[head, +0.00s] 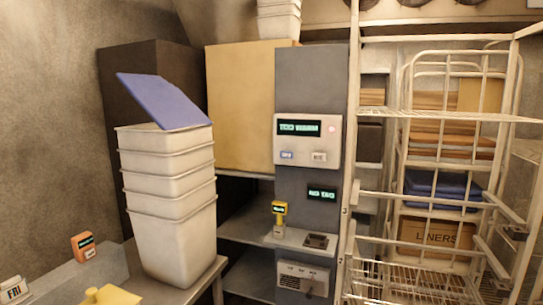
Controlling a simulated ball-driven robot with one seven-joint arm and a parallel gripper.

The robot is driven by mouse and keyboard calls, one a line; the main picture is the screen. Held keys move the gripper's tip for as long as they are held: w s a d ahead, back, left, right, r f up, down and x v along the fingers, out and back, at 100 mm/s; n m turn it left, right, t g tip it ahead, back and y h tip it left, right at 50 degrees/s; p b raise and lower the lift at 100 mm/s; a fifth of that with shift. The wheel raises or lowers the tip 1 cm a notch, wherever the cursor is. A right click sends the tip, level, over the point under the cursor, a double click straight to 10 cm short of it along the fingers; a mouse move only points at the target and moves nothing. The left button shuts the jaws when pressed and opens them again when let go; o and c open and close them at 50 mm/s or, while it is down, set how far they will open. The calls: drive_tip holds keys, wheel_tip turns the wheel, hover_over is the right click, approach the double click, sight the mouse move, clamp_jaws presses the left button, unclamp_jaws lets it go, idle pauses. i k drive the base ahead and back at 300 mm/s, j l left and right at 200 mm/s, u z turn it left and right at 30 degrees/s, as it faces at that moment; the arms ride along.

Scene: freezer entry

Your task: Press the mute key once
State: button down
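A white control panel (308,142) is set on the grey column at the middle. Its dark display (299,128) shows green text that seems to read "TOO WARM", and a red light (332,128) glows beside it. Below the display are a bluish key (287,155) on the left and a pale key (319,157) on the right. Their labels are too small to read, so I cannot tell which is the mute key. My gripper is not in view, and nothing touches the panel.
A small "NO TAG" display (321,193) and a ledge with a yellow device (279,215) are below the panel. Stacked white bins (171,231) with a tilted blue lid (165,100) stand left. A white wire rack (448,119) stands right. Space before the panel looks clear.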

sight(314, 157)
drive_tip(key=i+l+u, duration=0.25)
drive_tip(key=i, duration=0.3)
drive_tip(key=i+l+u, duration=0.25)
drive_tip(key=i+l, duration=0.3)
drive_tip(key=i+l+u, duration=0.1)
drive_tip(key=i+l, duration=1.45)
drive_tip(key=l, duration=0.15)
